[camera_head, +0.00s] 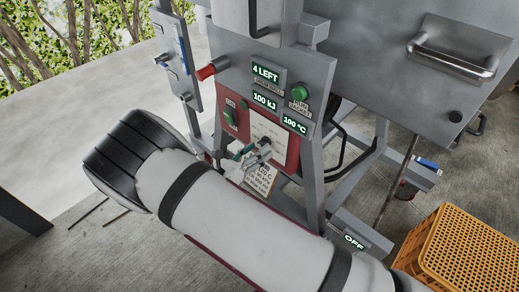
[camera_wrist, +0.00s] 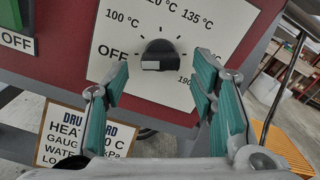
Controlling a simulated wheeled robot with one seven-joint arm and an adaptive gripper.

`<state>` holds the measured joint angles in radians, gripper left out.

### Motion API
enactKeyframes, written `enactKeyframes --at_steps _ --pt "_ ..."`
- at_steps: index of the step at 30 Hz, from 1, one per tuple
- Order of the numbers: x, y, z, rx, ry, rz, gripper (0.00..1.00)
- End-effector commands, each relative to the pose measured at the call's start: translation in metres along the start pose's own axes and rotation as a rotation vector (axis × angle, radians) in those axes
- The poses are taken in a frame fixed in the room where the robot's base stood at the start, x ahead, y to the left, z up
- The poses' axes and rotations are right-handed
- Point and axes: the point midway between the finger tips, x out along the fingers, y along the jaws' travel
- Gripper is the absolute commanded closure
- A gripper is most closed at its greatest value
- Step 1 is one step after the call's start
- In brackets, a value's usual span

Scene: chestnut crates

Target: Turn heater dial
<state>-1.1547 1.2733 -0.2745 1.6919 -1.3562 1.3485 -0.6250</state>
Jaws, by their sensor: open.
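The heater dial (camera_wrist: 160,52) is a black knob on a white plate (camera_wrist: 212,22) marked OFF, 100 °C, 135 °C and more. A pale mark shows on the knob's lower left face; I cannot tell exactly which label it points to. I see no clear contact.
Displays read 4 LEFT (camera_head: 265,72), 100 kJ (camera_head: 265,101), 100 °C (camera_head: 295,123) and OFF (camera_head: 353,241). A green switch (camera_head: 231,118) and red knob (camera_head: 206,72) are nearby. A paper notice (camera_wrist: 80,135) hangs below the plate. An orange crate (camera_head: 465,255) stands at right.

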Motion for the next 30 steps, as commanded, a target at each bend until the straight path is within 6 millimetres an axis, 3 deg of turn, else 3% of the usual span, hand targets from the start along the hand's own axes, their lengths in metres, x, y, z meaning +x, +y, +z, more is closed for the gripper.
enactKeyframes --at_steps 6,14,15,21,30 --pt "0.015 0.000 0.000 0.000 0.000 0.000 0.48" --pt "0.017 0.000 0.000 0.000 0.000 0.000 0.48" --pt "0.017 0.000 0.000 0.000 0.000 0.000 0.51" --pt "0.016 0.000 0.000 0.000 0.000 0.000 0.96" --pt "0.016 0.000 0.000 0.018 0.000 0.000 0.96"
